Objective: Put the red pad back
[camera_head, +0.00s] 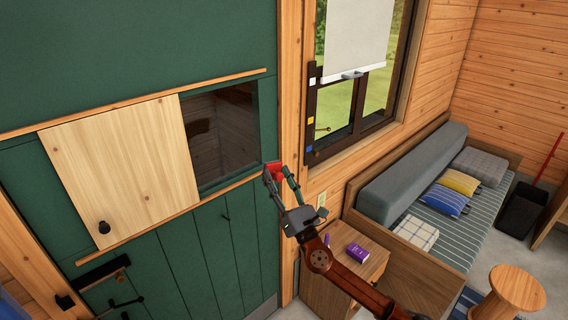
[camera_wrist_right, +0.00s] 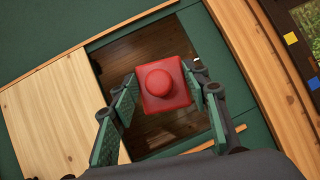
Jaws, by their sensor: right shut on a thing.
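The red pad (camera_head: 273,170) is a small red block held in my right gripper (camera_head: 277,172), in front of the green door's right edge. In the right wrist view the red pad (camera_wrist_right: 166,88) is square with a round knob facing the camera, and the two green-lined fingers of my right gripper (camera_wrist_right: 165,88) close on its sides. The dark window frame (camera_head: 313,100) carries a white square (camera_head: 312,83), a yellow square (camera_head: 311,120) and a blue square (camera_head: 309,148), to the right of and above the gripper. My left gripper is not in view.
The green door (camera_head: 234,235) has a dark hatch opening and a pale wooden sliding panel (camera_head: 120,170) between two rails. A wooden cabinet (camera_head: 318,287) with a purple box (camera_head: 358,252) stands below the window. A cushioned bench (camera_head: 435,235) is at right.

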